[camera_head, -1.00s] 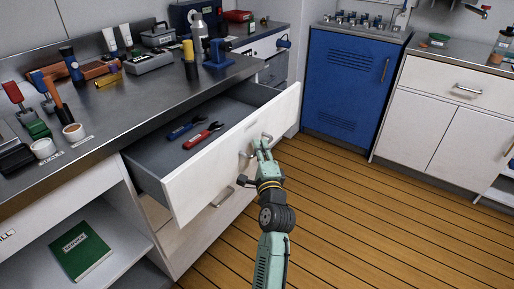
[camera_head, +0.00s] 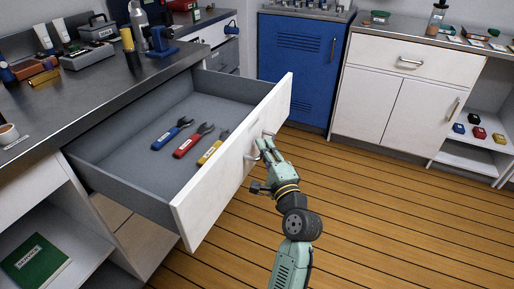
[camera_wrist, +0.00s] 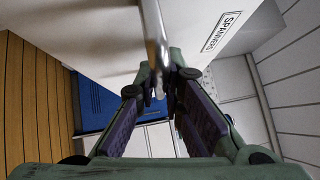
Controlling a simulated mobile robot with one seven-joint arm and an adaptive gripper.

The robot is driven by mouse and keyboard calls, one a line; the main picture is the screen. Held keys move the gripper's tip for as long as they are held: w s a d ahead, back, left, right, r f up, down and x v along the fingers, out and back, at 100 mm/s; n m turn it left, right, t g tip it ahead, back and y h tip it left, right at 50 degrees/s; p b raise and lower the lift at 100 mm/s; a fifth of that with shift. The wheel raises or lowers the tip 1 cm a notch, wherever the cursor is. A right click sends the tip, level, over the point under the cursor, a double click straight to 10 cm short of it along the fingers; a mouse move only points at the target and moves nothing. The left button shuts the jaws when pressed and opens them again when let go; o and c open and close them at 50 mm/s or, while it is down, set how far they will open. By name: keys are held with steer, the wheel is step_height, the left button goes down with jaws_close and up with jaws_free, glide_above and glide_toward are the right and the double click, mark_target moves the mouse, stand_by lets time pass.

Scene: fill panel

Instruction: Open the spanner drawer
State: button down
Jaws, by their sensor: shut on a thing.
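The spanner drawer (camera_head: 232,165) is pulled well out from under the workbench. Its white front carries a bar handle (camera_head: 255,151) and, in the wrist view, a "SPANNERS" label (camera_wrist: 222,31). Inside lie a blue-handled spanner (camera_head: 170,134), a red-handled one (camera_head: 192,142) and a yellow-handled one (camera_head: 212,150). My gripper (camera_head: 267,150) is at the drawer front, shut on the handle. In the wrist view the metal bar (camera_wrist: 154,35) runs between the fingers (camera_wrist: 160,84).
The workbench top (camera_head: 110,85) holds tools and boxes. An open shelf with a green book (camera_head: 35,262) is below left. A blue cabinet (camera_head: 300,65) and white cupboards (camera_head: 400,90) stand behind. The wooden floor (camera_head: 390,200) to the right is clear.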

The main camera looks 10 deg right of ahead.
steer(key=shift+f, duration=0.1)
steer(key=c, duration=1.7)
jaws_free()
steer(key=shift+s, duration=0.1)
steer(key=s, duration=0.4)
steer(key=s+d+f, duration=0.1)
steer(key=s, duration=0.2)
steer(key=shift+s+d, duration=0.1)
steer(key=shift+r, duration=0.15)
